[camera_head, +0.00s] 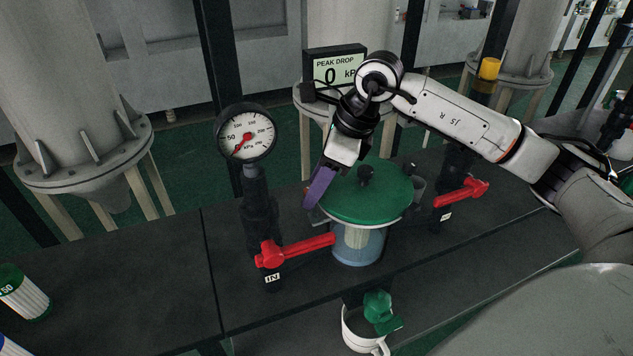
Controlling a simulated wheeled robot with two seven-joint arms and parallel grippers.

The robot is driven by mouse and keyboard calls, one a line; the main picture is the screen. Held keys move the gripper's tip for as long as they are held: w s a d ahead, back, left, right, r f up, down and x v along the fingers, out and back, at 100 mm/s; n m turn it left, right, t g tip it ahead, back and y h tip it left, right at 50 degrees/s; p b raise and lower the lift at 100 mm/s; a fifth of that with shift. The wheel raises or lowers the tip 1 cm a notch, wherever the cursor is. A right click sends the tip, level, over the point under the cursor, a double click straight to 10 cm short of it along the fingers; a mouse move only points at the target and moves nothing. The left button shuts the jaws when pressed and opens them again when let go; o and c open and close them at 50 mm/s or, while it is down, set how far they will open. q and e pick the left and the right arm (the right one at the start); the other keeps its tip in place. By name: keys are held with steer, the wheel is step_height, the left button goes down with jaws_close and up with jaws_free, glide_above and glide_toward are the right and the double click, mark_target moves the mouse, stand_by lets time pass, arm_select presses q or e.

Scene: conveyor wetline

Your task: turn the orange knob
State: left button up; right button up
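The orange knob (489,68), yellow-orange in colour, appears as a cap on a dark upright post at the back right, behind my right arm. My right gripper (314,198) is far to the left of it and lower. Its purple fingers point down beside the left edge of a round green lid (372,196), and they overlap in this view, so the gap between them cannot be judged. I see nothing held in them. My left gripper is not in view.
The lid covers a clear filter bowl (358,245). Red valve handles stand left (300,248) and right (462,192) of it. A pressure gauge (246,134) and a display reading 0 (335,66) stand behind. A white cup (362,332) sits below.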

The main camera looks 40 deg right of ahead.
steer(key=c, duration=0.9)
steer(key=shift+c, duration=0.2)
steer(key=shift+m+b, duration=0.4)
steer(key=shift+m, duration=0.3)
steer(key=m+t+h+b, duration=0.1)
steer(key=m, duration=0.1)
steer(key=shift+a+m, duration=0.15)
steer(key=shift+m, duration=0.15)
steer(key=shift+m+h+b, duration=0.5)
steer(key=shift+m, duration=0.5)
steer(key=shift+r, duration=0.1)
steer(key=o, duration=1.1)
steer(key=shift+s, duration=0.1)
